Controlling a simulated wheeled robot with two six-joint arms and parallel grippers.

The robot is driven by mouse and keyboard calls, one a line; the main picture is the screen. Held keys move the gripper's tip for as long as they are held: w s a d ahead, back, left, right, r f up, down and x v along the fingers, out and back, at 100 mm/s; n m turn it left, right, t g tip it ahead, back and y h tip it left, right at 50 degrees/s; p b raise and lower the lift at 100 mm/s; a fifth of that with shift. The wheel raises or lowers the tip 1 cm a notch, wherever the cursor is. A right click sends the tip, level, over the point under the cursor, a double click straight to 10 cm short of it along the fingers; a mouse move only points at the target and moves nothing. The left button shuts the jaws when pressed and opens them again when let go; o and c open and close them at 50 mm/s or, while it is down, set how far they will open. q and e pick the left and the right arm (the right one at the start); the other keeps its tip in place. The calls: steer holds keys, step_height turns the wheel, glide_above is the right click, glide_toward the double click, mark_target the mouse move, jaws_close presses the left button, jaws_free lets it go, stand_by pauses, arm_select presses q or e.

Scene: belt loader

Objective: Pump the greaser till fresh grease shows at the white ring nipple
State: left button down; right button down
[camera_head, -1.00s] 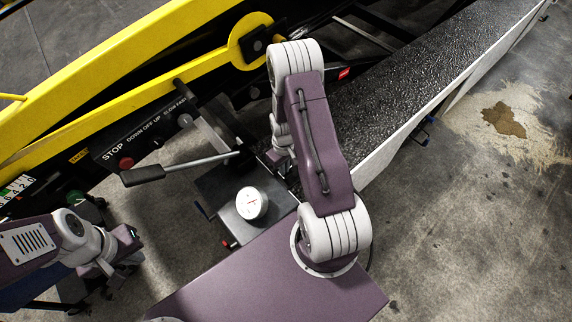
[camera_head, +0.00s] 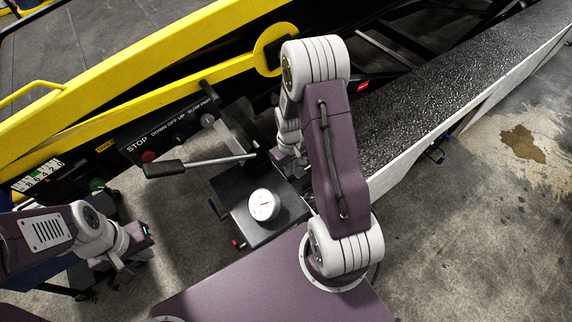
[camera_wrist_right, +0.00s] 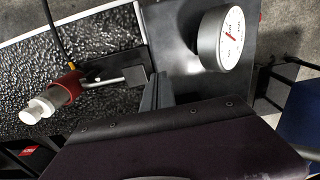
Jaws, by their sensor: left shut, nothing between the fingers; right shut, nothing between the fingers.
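A long lever with a black grip (camera_head: 163,168) and metal rod sticks out left of a dark box in the head view. I cannot make out a white ring nipple or fresh grease. My left gripper (camera_head: 130,268) is shut and empty at lower left.
A white dial gauge (camera_head: 264,205) sits on the dark box and also shows in the wrist view (camera_wrist_right: 230,38). A control panel (camera_head: 170,135) with a STOP button, a yellow rail (camera_head: 150,65) and a black belt (camera_head: 440,95) lie beyond. A brown stain (camera_head: 522,144) marks open floor at right.

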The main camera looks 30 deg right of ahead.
arm_select(q)
steer(key=shift+w+d+f, duration=0.15)
arm_select(e)
steer(key=r, duration=0.2)
steer(key=a+r, duration=0.1)
steer(key=shift+w+r, duration=0.1)
steer(key=shift+r, duration=0.3)
arm_select(q)
steer(key=shift+w+d, duration=0.1)
steer(key=shift+w, duration=0.05)
arm_select(e)
steer(key=shift+w+f, duration=0.1)
arm_select(q)
steer(key=shift+f, duration=0.1)
